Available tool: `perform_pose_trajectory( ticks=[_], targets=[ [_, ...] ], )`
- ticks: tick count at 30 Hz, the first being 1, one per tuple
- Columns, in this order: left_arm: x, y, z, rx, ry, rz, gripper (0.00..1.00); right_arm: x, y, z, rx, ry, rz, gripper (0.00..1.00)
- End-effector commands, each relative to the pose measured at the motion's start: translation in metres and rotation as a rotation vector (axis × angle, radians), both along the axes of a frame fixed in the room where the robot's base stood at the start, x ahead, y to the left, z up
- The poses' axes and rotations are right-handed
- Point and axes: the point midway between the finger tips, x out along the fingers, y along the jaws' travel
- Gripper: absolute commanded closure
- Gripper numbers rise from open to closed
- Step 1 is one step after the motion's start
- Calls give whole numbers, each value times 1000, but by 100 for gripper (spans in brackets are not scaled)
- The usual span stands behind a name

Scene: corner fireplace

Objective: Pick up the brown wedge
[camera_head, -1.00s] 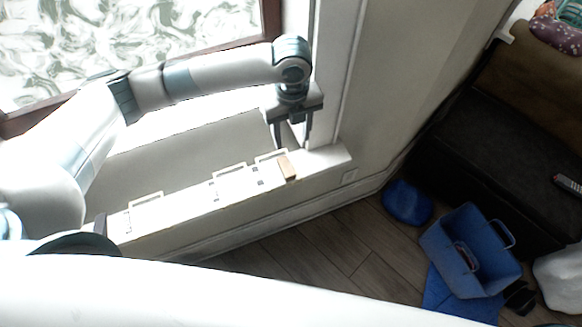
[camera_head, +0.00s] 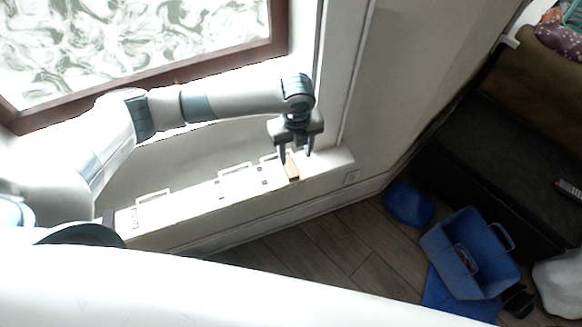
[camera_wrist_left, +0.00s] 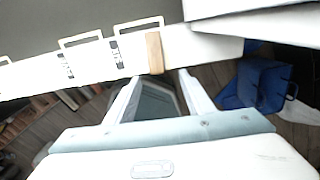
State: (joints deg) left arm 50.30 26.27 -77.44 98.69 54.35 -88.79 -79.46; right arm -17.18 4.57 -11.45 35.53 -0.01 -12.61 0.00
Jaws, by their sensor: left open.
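The brown wedge (camera_head: 292,171) sits near the right end of a white ledge, at its front edge. It also shows in the left wrist view (camera_wrist_left: 155,53), upper middle, as a narrow upright brown block. My left gripper (camera_head: 296,154) is open and points down at the wedge, with its fingers just above and behind it in the head view. In the left wrist view the two fingers (camera_wrist_left: 156,84) spread below the wedge, with nothing between their tips. My right gripper is not in view.
The white ledge (camera_head: 200,203) carries several pale rectangular frames (camera_head: 236,170) left of the wedge. A framed patterned panel (camera_head: 130,45) stands behind. On the floor at right are a blue caddy (camera_head: 470,255), a blue rounded item (camera_head: 408,203) and a dark bench (camera_head: 500,165).

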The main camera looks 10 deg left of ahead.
Motion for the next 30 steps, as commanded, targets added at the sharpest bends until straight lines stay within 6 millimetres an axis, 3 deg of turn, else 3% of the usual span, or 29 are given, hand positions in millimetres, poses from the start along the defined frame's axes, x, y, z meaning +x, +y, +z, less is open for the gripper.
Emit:
perform_pose_trajectory(
  ticks=[9, 23, 30],
  targets=[
    [0, 1, -40, 0, 1, 1, 52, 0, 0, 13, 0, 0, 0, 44],
    [1, 1, -45, 1, 1, 1, 52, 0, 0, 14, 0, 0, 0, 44],
    [4, 10, -61, 2, 2, 2, 52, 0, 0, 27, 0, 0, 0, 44]
  ],
)
